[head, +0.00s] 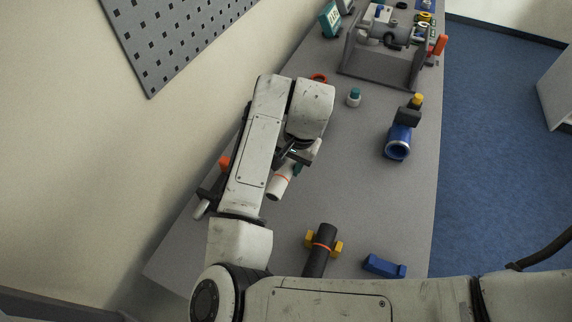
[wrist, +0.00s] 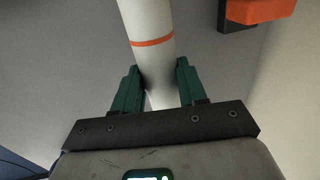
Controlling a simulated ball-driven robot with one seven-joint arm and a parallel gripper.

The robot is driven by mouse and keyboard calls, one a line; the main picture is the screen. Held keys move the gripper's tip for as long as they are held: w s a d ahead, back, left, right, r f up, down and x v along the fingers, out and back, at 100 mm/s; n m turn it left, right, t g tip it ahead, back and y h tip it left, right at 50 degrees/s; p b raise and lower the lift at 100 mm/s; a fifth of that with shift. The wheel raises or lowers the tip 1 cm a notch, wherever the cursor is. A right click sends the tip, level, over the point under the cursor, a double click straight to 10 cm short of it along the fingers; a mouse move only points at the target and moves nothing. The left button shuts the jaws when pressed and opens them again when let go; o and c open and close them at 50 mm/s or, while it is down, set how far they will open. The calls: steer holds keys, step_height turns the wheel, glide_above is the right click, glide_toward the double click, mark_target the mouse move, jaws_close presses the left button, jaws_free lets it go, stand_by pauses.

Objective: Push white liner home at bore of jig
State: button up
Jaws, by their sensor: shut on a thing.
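The white liner (head: 279,185) is a white tube with an orange band. My gripper (head: 298,168) is shut on it above the grey table, with the banded end pointing down toward the front left. In the wrist view the liner (wrist: 149,22) runs up from between my green fingers (wrist: 158,80), its orange band beyond the fingertips and its far end out of frame. I cannot tell for sure which fixture is the jig. No bore opening shows near the liner's end.
A blue flanged pipe piece (head: 398,145) stands at right. A grey stand with a cylinder (head: 383,68) is at the back. A blue block (head: 384,266) lies at the front right. A dark fixture with an orange part (head: 224,162) is at the left edge.

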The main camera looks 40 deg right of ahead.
steer(key=shift+w+d+p, duration=0.2)
steer(key=shift+w+d, duration=0.15)
steer(key=shift+d, duration=0.5)
steer(key=shift+w+d+p, duration=0.15)
steer(key=shift+w+d, duration=0.15)
steer(key=shift+d, duration=0.5)
steer(key=shift+p, duration=0.4)
steer(key=shift+w+d+r+p, duration=0.1)
steer(key=shift+w+d+p, duration=0.3)
steer(key=shift+d, duration=0.6)
steer(key=shift+w+d+f+p, duration=0.1)
steer(key=shift+w+d+p, duration=0.35)
steer(key=shift+d, duration=0.55)
steer(key=shift+w+d+r+p, duration=0.1)
steer(key=shift+w+d+p, duration=0.3)
steer(key=shift+d, duration=0.6)
stand_by(1.8)
steer(key=o, duration=1.3)
steer(key=shift+s, duration=0.1)
step_height(320, 180, up, 10)
steer(key=s+b, duration=0.1)
steer(key=s, duration=0.1)
steer(key=shift+d+r, duration=0.2)
steer(key=shift+d, duration=0.15)
